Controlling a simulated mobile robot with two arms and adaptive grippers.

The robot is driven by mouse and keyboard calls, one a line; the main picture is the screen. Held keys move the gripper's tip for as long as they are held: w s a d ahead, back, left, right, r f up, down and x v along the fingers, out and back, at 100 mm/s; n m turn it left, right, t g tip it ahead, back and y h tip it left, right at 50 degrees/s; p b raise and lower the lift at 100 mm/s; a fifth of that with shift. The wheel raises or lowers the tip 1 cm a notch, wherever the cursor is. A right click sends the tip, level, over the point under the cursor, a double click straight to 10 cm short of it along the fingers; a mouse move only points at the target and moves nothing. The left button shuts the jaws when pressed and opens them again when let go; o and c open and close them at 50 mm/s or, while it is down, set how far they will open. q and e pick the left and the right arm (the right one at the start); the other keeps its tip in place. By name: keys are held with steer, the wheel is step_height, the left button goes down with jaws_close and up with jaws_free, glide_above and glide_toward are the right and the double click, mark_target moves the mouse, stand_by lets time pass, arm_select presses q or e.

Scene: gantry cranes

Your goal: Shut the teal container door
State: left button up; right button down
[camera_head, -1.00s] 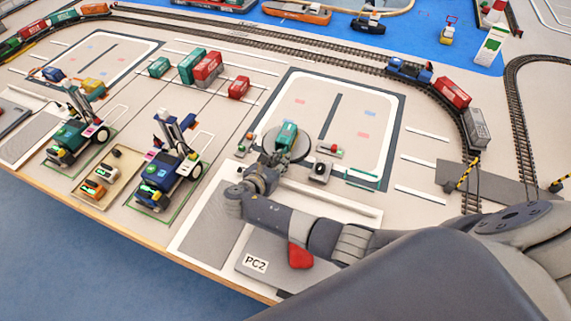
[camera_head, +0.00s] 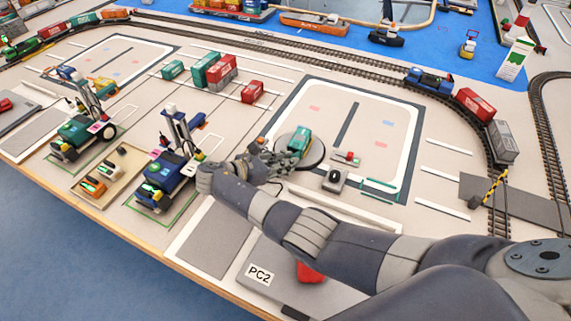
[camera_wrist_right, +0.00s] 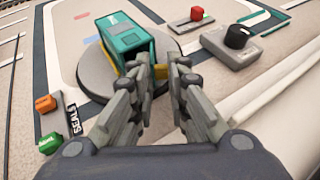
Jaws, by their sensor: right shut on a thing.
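The teal container (camera_head: 300,139) stands on a round grey turntable (camera_head: 322,160) in the marked yard. In the right wrist view the container (camera_wrist_right: 124,36) lies just beyond my fingers, its near end partly hidden by them. My right gripper (camera_wrist_right: 160,70) is at the container's near right end, its two fingers close together with a small yellow part (camera_wrist_right: 161,72) showing between them. It seems shut on the container's door, but the door itself is mostly hidden and its angle cannot be told. In the head view the right gripper (camera_head: 286,157) is beside the turntable. My left gripper is not in view.
A grey box with a black knob (camera_head: 335,179) and a small red-button block (camera_head: 347,158) stand right of the turntable. Orange and green buttons (camera_wrist_right: 47,123) lie on its left. Toy cranes (camera_head: 165,175) stand further left.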

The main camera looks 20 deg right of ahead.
steer(key=c, duration=1.6)
jaws_free()
steer(key=shift+a, duration=0.1)
steer(key=v, duration=0.7)
steer(key=shift+s+a+r, duration=0.1)
steer(key=shift+a, duration=0.05)
steer(key=shift+c, duration=0.3)
